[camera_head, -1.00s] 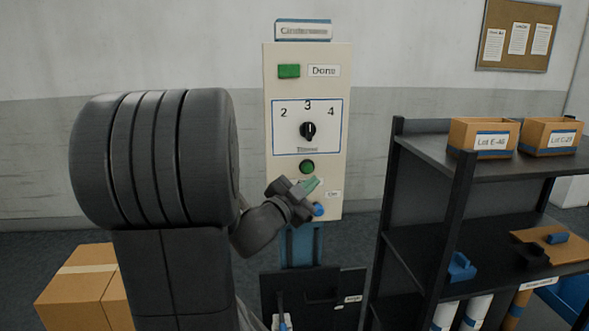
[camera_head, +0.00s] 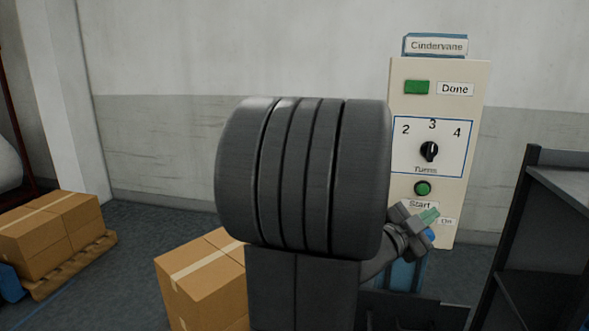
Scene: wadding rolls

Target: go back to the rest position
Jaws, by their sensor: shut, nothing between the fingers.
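The panel is headed Cindervane and has a green Done lamp (camera_head: 416,87), a black dial (camera_head: 429,152) pointing up at 3, and a round green Start button (camera_head: 422,188). A blue round part (camera_head: 430,236) shows partly behind my gripper. My own dark arm covers the middle of the view.
A dark shelf rack (camera_head: 515,230) stands at the right edge. A cardboard box (camera_head: 195,282) sits left of my arm, partly hidden by it. More boxes (camera_head: 45,235) stand on a wooden pallet (camera_head: 75,266) at the far left. Floor between them is clear.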

